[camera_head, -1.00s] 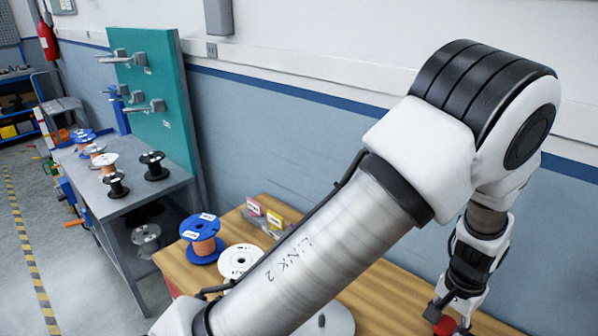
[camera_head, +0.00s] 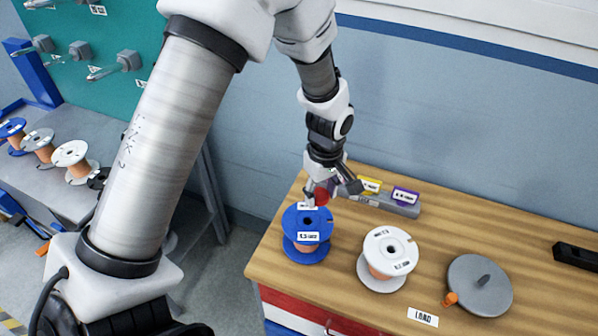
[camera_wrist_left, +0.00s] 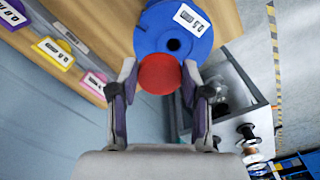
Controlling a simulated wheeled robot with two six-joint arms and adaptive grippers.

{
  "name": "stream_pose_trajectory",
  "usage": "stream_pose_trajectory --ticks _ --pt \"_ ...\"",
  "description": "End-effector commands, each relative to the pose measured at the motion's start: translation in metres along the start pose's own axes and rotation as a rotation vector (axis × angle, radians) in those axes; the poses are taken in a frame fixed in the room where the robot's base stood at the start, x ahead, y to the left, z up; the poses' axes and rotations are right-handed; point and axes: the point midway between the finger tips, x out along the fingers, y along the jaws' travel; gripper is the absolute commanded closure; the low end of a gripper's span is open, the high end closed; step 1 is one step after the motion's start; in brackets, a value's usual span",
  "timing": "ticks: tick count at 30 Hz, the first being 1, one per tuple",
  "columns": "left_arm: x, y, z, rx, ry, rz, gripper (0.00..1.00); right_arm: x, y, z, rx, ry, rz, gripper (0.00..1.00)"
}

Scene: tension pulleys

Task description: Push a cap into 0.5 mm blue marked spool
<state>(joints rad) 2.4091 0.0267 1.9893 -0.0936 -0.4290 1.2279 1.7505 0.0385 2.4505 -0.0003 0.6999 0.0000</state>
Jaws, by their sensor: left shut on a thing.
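A blue spool (camera_head: 307,236) with copper-coloured wire stands upright at the left end of the wooden table. Its top flange has white labels and a dark centre hole; the hole also shows on the spool in the left wrist view (camera_wrist_left: 180,35). My left gripper (camera_head: 318,197) is shut on a round red cap (camera_head: 322,195), just behind and above the spool's far rim. In the left wrist view the cap (camera_wrist_left: 160,73) sits between the fingertips and overlaps the spool's edge, beside the hole. Contact between cap and spool cannot be told. My right gripper is out of view.
A white spool (camera_head: 389,255) stands right of the blue one. A grey disc with a peg (camera_head: 480,284) lies further right. A grey holder (camera_head: 392,205) with coloured label tags is behind. More spools stand on the grey bench (camera_head: 85,130) at left.

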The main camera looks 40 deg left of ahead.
Motion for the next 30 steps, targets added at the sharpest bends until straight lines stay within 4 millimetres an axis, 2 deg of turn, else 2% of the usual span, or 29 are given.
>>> stream_pose_trajectory --ticks 1,3,6,9,17,30 --pt "-0.008 -0.006 -0.004 -0.138 -0.003 0.001 0.74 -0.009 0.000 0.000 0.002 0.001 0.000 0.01" --pt "-0.011 -0.014 -0.010 -0.345 -0.006 0.003 0.74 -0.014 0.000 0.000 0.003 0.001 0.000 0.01" --pt "-0.014 -0.022 -0.015 -0.577 -0.011 0.007 0.74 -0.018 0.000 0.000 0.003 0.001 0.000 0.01" --pt "-0.014 -0.026 -0.018 -0.718 -0.014 0.009 0.74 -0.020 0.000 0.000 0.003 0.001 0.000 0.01" --pt "-0.002 -0.028 -0.019 -0.778 -0.016 0.009 0.74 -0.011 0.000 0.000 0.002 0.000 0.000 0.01" --pt "0.048 -0.027 -0.018 -0.776 -0.016 0.008 0.74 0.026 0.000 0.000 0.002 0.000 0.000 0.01"
